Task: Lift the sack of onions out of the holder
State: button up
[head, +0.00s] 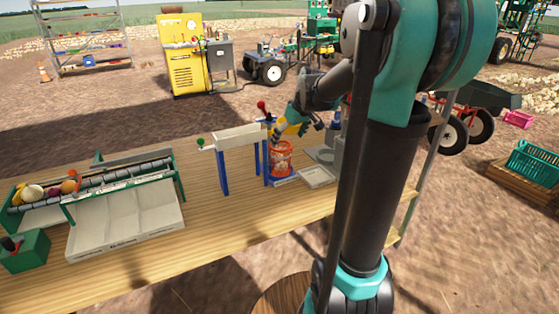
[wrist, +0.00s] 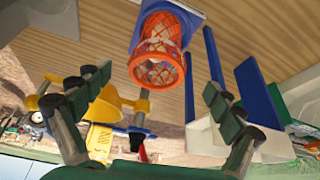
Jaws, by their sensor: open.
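The orange-red mesh sack (head: 281,152) stands upright in the blue holder (head: 267,165) near the right part of the wooden table. In the wrist view the sack (wrist: 152,35) is at the top centre, with its round end facing me and blue holder parts (wrist: 192,12) behind it. Its contents are hard to make out. My gripper (head: 290,130) is close above the sack in the head view. In the wrist view my gripper (wrist: 158,82) has its two green fingers spread wide, with nothing between the pads. I cannot tell how far the fingers are from the sack.
A yellow funnel-like part (wrist: 115,104) shows beside the left finger. A white-topped blue frame (head: 236,138) stands left of the holder, and a grey tray (head: 317,175) lies to its right. The table front is clear.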

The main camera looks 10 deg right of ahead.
aim_at(282, 152)
jog(key=x, duration=0.7)
jog(key=shift+w+a+f, duration=0.1)
jog(key=shift+f, duration=0.2)
jog(key=shift+w+x, duration=0.15)
jog(key=shift+x, duration=1.2)
jog(key=shift+w+x, duration=0.15)
jog(key=shift+x, duration=1.15)
jog(key=shift+r, duration=0.1)
jog(key=c, duration=1.1)
